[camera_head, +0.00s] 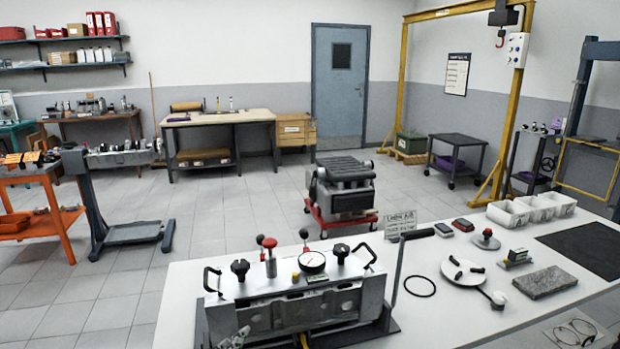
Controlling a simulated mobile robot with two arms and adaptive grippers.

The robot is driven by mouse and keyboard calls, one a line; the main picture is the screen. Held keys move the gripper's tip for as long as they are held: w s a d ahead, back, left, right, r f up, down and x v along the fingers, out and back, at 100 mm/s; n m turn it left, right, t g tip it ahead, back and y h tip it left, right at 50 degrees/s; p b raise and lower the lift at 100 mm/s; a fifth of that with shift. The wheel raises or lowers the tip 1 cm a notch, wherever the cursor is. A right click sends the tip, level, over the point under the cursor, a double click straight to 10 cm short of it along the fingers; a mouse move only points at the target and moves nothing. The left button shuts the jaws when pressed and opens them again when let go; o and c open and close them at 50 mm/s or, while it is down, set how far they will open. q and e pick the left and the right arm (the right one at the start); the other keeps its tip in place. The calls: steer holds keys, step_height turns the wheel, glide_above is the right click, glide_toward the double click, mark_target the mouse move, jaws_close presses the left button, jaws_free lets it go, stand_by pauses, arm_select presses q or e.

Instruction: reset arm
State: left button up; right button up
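Neither of my grippers shows in the head view, and I cannot make out either arm. A white workbench (440,310) fills the lower right. A metal test fixture (290,305) stands at its near left end, with black handles, a red-topped lever (270,262) and a round dial gauge (312,261). The fixture's lower edge is cut off by the frame.
The bench also holds a black ring (420,286), a white round plate (463,272), a grey stone block (545,283), white bins (510,214) and a dark mat (585,252). An engine block (343,185) on a red dolly stands behind.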

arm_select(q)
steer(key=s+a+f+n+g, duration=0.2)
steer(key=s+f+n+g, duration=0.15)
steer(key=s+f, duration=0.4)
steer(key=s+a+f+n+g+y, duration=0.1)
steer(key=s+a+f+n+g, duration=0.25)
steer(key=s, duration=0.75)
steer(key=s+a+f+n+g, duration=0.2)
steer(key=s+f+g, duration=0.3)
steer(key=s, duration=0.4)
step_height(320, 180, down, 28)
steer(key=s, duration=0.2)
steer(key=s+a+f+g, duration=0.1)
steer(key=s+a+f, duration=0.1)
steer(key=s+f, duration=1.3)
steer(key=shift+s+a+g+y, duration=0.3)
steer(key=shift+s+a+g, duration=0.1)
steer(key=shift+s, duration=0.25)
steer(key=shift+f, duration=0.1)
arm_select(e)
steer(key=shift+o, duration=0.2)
